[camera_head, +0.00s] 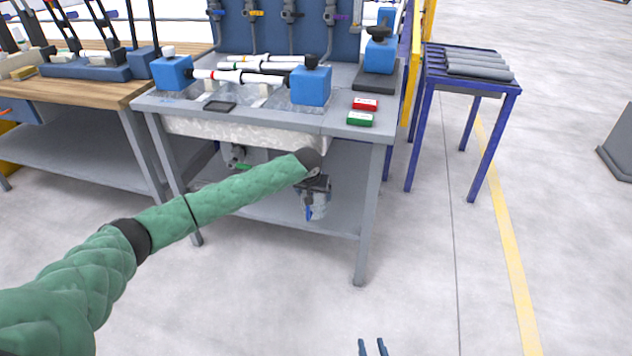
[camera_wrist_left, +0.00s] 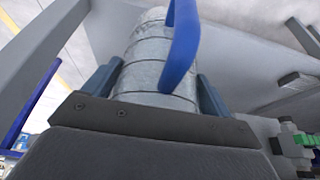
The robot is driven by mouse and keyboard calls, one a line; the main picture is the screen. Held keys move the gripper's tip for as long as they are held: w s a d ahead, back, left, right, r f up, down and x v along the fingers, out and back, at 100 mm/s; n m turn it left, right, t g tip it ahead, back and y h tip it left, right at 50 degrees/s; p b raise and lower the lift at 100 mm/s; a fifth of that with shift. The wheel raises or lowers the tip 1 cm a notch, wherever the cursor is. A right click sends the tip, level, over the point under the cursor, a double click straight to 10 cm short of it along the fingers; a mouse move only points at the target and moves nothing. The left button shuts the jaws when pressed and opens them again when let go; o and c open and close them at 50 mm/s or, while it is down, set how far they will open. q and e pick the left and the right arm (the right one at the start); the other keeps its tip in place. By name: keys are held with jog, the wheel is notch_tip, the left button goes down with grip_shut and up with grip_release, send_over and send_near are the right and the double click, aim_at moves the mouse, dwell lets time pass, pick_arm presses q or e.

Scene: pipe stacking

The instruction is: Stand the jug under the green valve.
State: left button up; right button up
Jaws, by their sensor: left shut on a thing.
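The jug is a ribbed grey metal cylinder with a blue handle; it fills the middle of the left wrist view (camera_wrist_left: 150,72). In the head view the jug (camera_head: 320,204) is partly covered by my left gripper (camera_head: 315,186), in front of the bench's lower shelf. My left gripper is shut on the jug, with a finger on each side of its body. The green valve (camera_head: 242,167) is under the bench top, left of the jug; its green part also shows at the right of the left wrist view (camera_wrist_left: 304,139). My right gripper (camera_head: 372,348) shows only its two fingertips, apart and empty.
The grey bench (camera_head: 345,133) has legs and a lower shelf (camera_head: 335,222) near the jug. Blue clamps (camera_head: 311,86) and pipes stand on top. A blue-legged rack (camera_head: 440,62) holds grey pipes at the right. The floor in front is clear.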

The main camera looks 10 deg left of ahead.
pick_arm(q)
jog(key=shift+s+r, duration=0.1)
jog(key=shift+s, duration=0.1)
jog(key=shift+s+a, duration=0.2)
jog(key=s+d+f+v, duration=0.1)
jog(key=s+d+v, duration=0.15)
jog(key=v, duration=1.25)
jog(key=s+a+f, duration=0.1)
jog(key=s, duration=0.5)
jog(key=s+r+p, duration=1.3)
jog(key=r+p, duration=0.3)
jog(key=p, duration=0.5)
jog(key=shift+a, duration=0.15)
pick_arm(e)
jog(key=s+d+r+g+h, duration=0.1)
jog(key=s+d+r+g, duration=0.2)
jog(key=r, duration=0.5)
jog(key=s+d+r+g+h, duration=0.1)
jog(key=s+d+r+g, duration=0.2)
jog(key=s+r+g, duration=0.2)
jog(key=s+d+r+g+h, duration=0.1)
jog(key=s+d+r+g, duration=0.2)
jog(key=s+r+g, duration=0.2)
jog(key=s+r, duration=0.3)
jog(key=r, duration=0.2)
jog(key=shift+d+r, duration=0.25)
jog(key=shift+r, duration=0.1)
pick_arm(q)
jog(key=shift+r, duration=0.15)
